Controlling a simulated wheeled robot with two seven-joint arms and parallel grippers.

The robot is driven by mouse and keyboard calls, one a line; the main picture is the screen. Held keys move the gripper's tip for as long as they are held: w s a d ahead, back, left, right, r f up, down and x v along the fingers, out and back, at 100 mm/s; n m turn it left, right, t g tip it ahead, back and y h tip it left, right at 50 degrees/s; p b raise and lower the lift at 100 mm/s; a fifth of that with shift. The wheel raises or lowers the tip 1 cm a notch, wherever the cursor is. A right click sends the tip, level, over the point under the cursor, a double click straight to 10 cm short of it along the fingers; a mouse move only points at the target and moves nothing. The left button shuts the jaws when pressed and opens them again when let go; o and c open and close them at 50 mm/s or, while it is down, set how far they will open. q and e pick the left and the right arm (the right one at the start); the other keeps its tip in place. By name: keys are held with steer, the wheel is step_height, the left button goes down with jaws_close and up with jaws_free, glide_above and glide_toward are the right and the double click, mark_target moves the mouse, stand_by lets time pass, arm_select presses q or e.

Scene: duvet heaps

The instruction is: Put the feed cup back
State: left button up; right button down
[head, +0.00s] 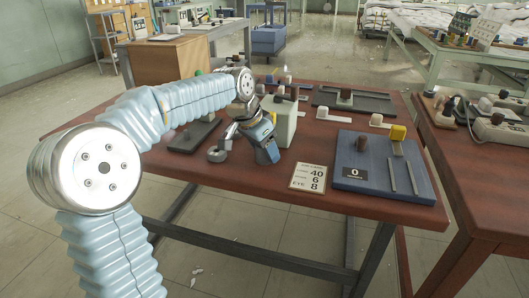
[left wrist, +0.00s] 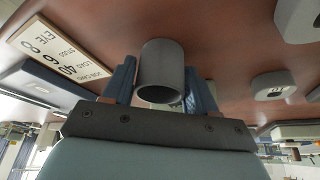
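The grey hollow feed cup (left wrist: 160,68) sits between the two blue fingers of my left gripper (left wrist: 161,82) in the left wrist view, its open end towards the camera. The fingers appear to touch both its sides. In the head view my left gripper (head: 252,143) is low over the brown table (head: 240,183), left of the printed card. I cannot make the cup out clearly there. My right gripper is not in view.
The card (head: 308,177) and a blue board (head: 360,178) marked 0, with a yellow block (head: 398,132), are at the right. A pale box (head: 288,123) stands close behind my left gripper. Dark trays (head: 354,101) lie farther back. The front left table strip is clear.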

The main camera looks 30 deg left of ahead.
arm_select(q)
steer(key=c, duration=0.7)
steer(key=shift+r, duration=0.15)
